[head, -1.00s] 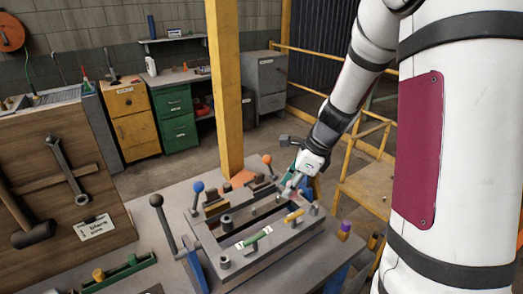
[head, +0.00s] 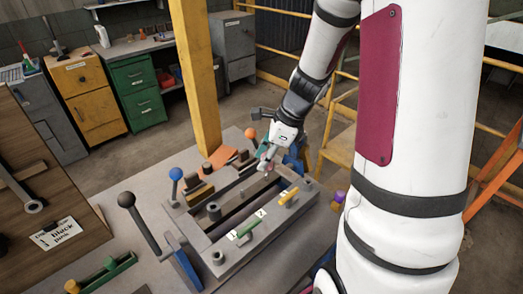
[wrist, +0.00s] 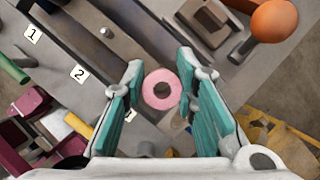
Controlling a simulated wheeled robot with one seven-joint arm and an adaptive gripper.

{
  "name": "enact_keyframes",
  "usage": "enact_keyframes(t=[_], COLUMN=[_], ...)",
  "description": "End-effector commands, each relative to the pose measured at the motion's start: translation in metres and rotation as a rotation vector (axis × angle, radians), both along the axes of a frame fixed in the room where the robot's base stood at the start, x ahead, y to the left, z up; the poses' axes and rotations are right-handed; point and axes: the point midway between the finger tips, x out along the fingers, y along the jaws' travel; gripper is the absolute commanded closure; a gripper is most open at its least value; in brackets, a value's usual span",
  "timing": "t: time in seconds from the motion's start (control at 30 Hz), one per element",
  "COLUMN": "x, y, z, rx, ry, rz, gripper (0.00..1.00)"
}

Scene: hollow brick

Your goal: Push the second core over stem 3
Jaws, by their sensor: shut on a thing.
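My gripper (wrist: 160,68) has teal fingers on both sides of a pink ring-shaped core (wrist: 152,102), shut on it. The core's dark central hole faces the wrist camera. In the head view my gripper (head: 266,160) is over the back right of the grey mould frame (head: 225,263). A short metal stem (wrist: 104,32) stands inside the mould in the wrist view. Labels 1 (wrist: 33,33) and 2 (wrist: 79,73) lie along the mould's edge. A third label is mostly hidden by the left finger. I cannot tell whether the core is around stem 3 or above it.
Black (head: 127,199), blue (head: 176,174) and orange (head: 250,133) ball-topped levers stand around the mould. A yellow post (head: 194,75) rises behind the bench.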

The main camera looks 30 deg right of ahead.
Motion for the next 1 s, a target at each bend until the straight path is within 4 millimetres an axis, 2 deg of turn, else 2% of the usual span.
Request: enact_keyframes(t=[0.1,0.37,1.0], x=[0.002,0.0,0.0], y=[0.0,0.0,0.0], z=[-0.013,-0.01,-0.021], rx=[0.0,0.0,0.001], ry=[0.0,0.0,0.001], rz=[-0.001,0.0,0.0], gripper=[1.0,1.0,1.0])
